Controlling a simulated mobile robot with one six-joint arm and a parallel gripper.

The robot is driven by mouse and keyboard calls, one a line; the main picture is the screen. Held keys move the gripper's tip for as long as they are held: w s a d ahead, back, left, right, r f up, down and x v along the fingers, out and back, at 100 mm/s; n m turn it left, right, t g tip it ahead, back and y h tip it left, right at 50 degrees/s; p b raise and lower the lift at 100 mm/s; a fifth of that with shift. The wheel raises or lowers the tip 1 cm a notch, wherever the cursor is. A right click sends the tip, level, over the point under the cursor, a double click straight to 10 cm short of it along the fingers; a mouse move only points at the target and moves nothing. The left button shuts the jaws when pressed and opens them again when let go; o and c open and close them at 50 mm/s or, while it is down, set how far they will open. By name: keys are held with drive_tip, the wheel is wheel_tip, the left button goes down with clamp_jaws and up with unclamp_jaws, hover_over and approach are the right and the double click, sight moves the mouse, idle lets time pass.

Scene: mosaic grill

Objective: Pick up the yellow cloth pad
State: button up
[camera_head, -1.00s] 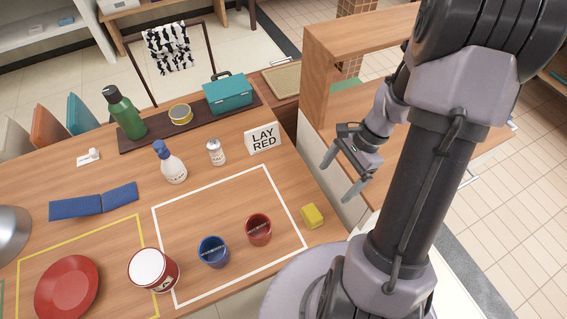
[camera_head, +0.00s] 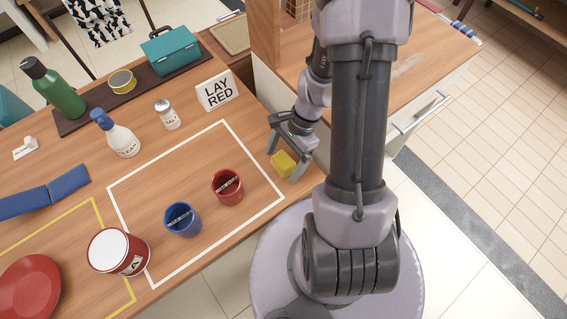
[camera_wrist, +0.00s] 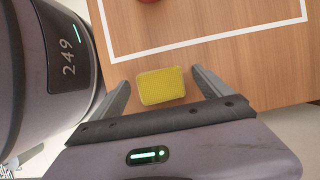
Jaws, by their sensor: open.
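The yellow cloth pad (camera_head: 283,164) lies on the wooden table near its right edge, just outside the white outlined square. In the wrist view the pad (camera_wrist: 160,86) sits between the two spread fingers of my gripper (camera_wrist: 162,92), with a gap on each side. In the head view my gripper (camera_head: 284,150) is over the pad, one finger on its far side and one on its near right side. My gripper is open and holds nothing. I cannot tell exactly how high the fingertips are above the table.
A red cup (camera_head: 227,188) and a blue cup (camera_head: 183,220) stand inside the white outline. A sign reading LAY RED (camera_head: 216,91) stands behind it. A white spray bottle (camera_head: 122,139), a shaker (camera_head: 167,115) and a red-and-white tin (camera_head: 119,252) are further left. The wooden cabinet (camera_head: 392,67) stands to the right.

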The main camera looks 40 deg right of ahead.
drive_tip(key=c, duration=1.4)
drive_tip(key=shift+c, duration=0.2)
drive_tip(key=shift+r, duration=0.15)
